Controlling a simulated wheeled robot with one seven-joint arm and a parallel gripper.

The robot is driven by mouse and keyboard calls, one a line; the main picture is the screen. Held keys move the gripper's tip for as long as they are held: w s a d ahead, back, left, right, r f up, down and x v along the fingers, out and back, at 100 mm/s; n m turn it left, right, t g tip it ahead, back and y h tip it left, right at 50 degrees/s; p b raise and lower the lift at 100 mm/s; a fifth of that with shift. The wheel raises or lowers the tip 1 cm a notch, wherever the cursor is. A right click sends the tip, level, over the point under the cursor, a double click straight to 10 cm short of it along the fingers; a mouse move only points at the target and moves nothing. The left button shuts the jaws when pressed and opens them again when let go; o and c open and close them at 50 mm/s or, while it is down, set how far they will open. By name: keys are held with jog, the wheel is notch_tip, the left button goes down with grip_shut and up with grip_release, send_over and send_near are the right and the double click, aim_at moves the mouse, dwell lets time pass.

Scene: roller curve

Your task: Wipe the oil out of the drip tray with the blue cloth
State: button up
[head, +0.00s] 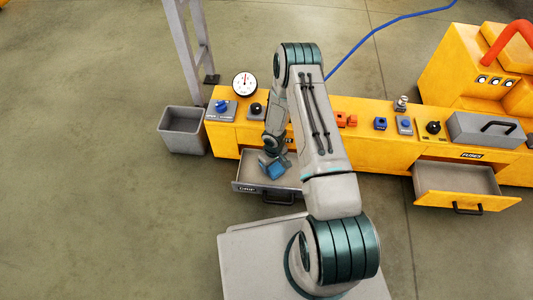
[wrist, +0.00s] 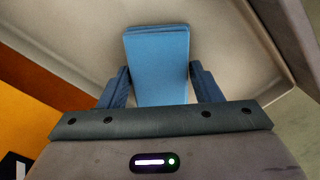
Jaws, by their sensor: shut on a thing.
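The drip tray (head: 251,185) is a grey drawer, labelled on its front, pulled out from the yellow bench. My gripper (head: 272,168) is down in the tray, at its middle in the head view. The blue cloth (head: 277,171) is a folded pad under my gripper. In the wrist view my gripper (wrist: 161,88) is shut on the blue cloth (wrist: 157,60), with a finger on each side. The bare tray floor (wrist: 80,25) shows pale around the cloth. I see no clear oil patch; the cloth and arm hide part of the floor.
A grey bin (head: 184,130) stands on the floor left of the bench. A second drawer (head: 457,182), marked as fuses, hangs open at the right. Knobs, a gauge (head: 244,84) and a grey toolbox (head: 486,130) sit on the bench top. The floor at left is clear.

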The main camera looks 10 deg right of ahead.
jog(key=shift+s+d+r, duration=0.1)
jog(key=shift+s+d, duration=0.05)
jog(key=shift+d, duration=0.25)
jog(key=shift+w+a+b, duration=0.2)
jog(key=shift+w+a, duration=0.1)
jog(key=shift+a, duration=0.65)
jog(key=shift+w+a+b, duration=0.15)
jog(key=shift+w+a, duration=0.15)
jog(key=shift+a, duration=0.6)
jog(key=shift+w+a+r, duration=0.1)
jog(key=shift+a, duration=0.05)
jog(key=shift+r+p, duration=2.45)
jog(key=shift+r, duration=1.35)
jog(key=shift+r, duration=0.1)
